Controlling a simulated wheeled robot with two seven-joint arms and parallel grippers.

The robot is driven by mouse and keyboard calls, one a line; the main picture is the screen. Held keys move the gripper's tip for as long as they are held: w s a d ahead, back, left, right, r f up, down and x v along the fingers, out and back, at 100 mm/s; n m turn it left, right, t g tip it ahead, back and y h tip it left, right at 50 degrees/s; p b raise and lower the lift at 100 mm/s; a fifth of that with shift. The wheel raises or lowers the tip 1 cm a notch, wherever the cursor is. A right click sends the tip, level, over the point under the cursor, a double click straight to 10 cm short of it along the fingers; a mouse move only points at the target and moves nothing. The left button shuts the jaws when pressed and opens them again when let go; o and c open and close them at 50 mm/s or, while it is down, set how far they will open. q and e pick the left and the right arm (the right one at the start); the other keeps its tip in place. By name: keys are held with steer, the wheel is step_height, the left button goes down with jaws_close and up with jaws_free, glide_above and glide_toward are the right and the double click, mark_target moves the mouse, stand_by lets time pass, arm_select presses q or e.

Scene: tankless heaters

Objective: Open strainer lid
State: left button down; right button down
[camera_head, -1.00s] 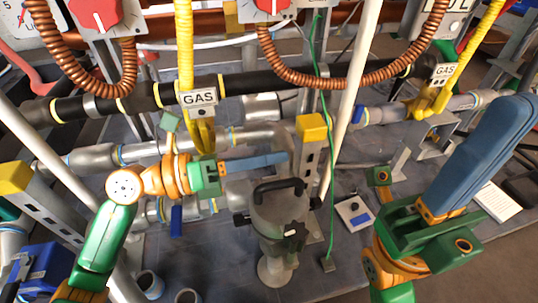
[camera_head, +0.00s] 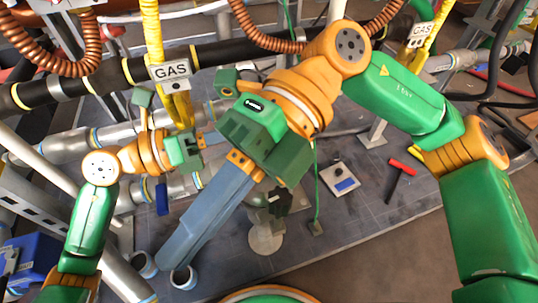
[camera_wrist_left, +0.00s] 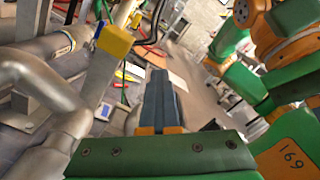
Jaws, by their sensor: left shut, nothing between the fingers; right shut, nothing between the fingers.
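The strainer shows in the head view only as its pale round base (camera_head: 265,239) and a dark clamp knob (camera_head: 279,201). Its lid and most of its body are hidden behind my right gripper. My right gripper (camera_head: 174,258) crosses in front of it, with long blue-grey fingers together and empty, pointing down-left. My left gripper (camera_head: 212,138) is behind and left of the right hand, its fingers mostly covered there. In the left wrist view its fingers (camera_wrist_left: 160,78) are together and empty. I cannot make out the strainer in that view.
Silver pipes run behind the arms, with a yellow gas hose (camera_head: 152,35) and a GAS sign (camera_head: 170,71) above. A red-handled hammer (camera_head: 402,168) and a white plate (camera_head: 339,179) lie on the grey platform.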

steer(key=w+d+r+m+t+h, duration=0.1)
steer(key=w+d+m+t+h, duration=0.4)
steer(key=w+d+t+h, duration=0.5)
steer(key=w+a+f+t, duration=0.1)
steer(key=f, duration=0.2)
steer(key=w+a+f+t+y, duration=0.1)
steer(key=f, duration=0.2)
steer(key=w+a+f+t, duration=0.1)
steer(key=f, duration=0.2)
steer(key=shift+a+y, duration=0.1)
steer(key=shift+y, duration=0.3)
steer(key=shift+w+a+r, duration=0.2)
steer(key=shift+w+r, duration=0.35)
steer(key=shift+w, duration=0.05)
arm_select(q)
steer(key=c, duration=0.8)
jaws_free()
steer(key=shift+c, duration=0.2)
